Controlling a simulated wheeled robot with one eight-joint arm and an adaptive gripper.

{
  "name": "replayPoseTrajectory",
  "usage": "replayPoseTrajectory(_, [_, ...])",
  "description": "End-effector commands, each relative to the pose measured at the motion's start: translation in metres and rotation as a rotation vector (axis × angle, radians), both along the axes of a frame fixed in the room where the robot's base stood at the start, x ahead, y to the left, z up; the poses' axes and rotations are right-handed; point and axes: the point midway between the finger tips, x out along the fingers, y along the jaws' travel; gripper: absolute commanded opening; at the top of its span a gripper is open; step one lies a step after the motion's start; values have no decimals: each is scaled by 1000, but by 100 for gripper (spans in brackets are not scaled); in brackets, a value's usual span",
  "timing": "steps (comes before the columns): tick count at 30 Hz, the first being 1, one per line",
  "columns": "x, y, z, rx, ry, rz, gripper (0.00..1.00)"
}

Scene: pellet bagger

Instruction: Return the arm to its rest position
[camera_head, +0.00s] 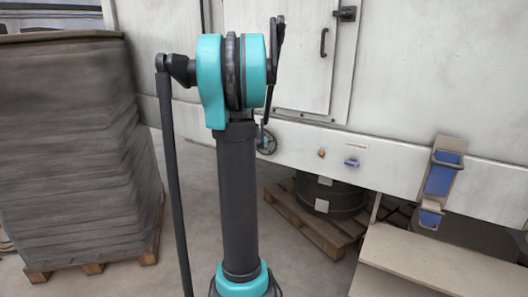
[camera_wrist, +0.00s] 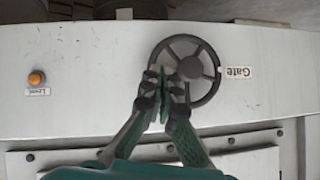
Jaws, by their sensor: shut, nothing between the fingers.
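My arm stands upright in the middle of the camera_head view, with teal and black joints in front of the white machine. My gripper (camera_wrist: 162,82) is shut and empty in the camera_wrist view. Its fingertips overlap the left part of a dark spoked handwheel (camera_wrist: 208,52) on the machine's white panel. I cannot tell whether they touch it. The handwheel (camera_head: 268,144) also shows in the camera_head view, just right of my arm and partly hidden. I cannot make out my gripper clearly in that view.
A "Gate" label (camera_wrist: 238,71) and an orange button (camera_wrist: 36,78) flank the wheel. A tall wrapped stack (camera_head: 70,150) stands at left. A dark drum (camera_head: 330,197) on a pallet (camera_head: 318,236) sits under the machine. A blue-and-tan bracket (camera_head: 440,180) is at right.

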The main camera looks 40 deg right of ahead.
Motion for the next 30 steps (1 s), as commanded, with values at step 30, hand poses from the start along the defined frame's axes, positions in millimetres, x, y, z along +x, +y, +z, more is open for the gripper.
replayPoseTrajectory(30, [-148, 346, -108, 135, 491, 818, 0])
